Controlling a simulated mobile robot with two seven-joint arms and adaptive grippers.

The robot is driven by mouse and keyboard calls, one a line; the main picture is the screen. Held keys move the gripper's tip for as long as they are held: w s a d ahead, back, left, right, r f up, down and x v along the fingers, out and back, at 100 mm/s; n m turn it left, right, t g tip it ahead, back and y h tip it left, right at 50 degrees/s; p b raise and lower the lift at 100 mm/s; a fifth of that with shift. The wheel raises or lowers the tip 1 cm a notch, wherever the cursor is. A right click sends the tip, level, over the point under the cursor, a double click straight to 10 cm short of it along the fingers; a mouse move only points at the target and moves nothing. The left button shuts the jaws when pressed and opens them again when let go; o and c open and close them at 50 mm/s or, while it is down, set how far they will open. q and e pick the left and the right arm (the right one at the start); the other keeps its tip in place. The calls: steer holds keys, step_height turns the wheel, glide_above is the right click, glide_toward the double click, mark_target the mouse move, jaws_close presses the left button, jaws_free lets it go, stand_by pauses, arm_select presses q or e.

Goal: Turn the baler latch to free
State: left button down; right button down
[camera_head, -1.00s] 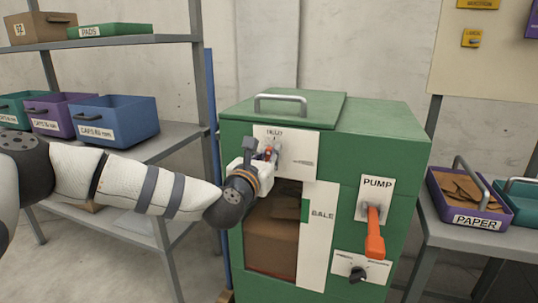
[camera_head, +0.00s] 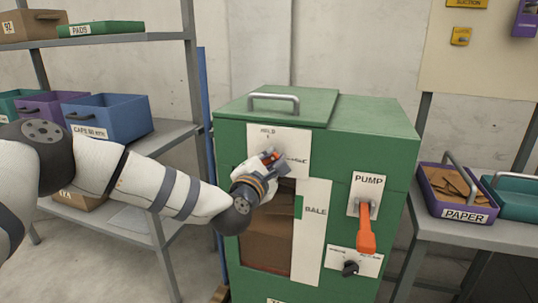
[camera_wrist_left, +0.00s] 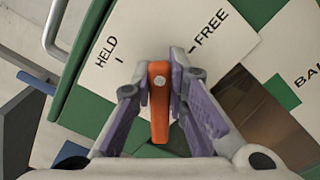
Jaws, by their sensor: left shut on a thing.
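The orange baler latch (camera_wrist_left: 159,120) is on a white plate (camera_wrist_left: 150,35) marked HELD and FREE, on the front of the green baler. In the left wrist view its upper end lies between the two marks. My left gripper (camera_wrist_left: 160,92) is shut on the latch, with a finger on each side. In the head view my left gripper (camera_head: 272,160) covers most of the latch and part of the plate, and the latch tilts up to the right. My right gripper is not in view.
The baler (camera_head: 390,125) has a lid handle (camera_head: 274,98), an orange pump lever (camera_head: 366,230) and a black knob (camera_head: 350,268). A shelf with bins (camera_head: 107,117) stands at left. A purple PAPER bin (camera_head: 460,213) sits on a table at right.

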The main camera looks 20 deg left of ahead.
arm_select(q)
steer(key=m, duration=0.4)
steer(key=shift+d+f+p, duration=0.25)
steer(key=shift+f+p, duration=0.1)
steer(key=shift+f, duration=0.05)
steer(key=shift+f+m, duration=0.2)
steer(key=shift+m, duration=0.6)
steer(key=shift+f+m, duration=0.2)
steer(key=shift+m, duration=0.6)
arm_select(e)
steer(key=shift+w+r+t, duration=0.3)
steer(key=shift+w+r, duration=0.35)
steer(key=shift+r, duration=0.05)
arm_select(q)
steer(key=shift+f, duration=0.1)
steer(key=c, duration=1.6)
jaws_free()
steer(key=shift+o, duration=0.2)
steer(key=shift+s, duration=0.1)
steer(key=s, duration=1.2)
steer(key=shift+a, duration=0.2)
steer(key=shift+w, duration=0.1)
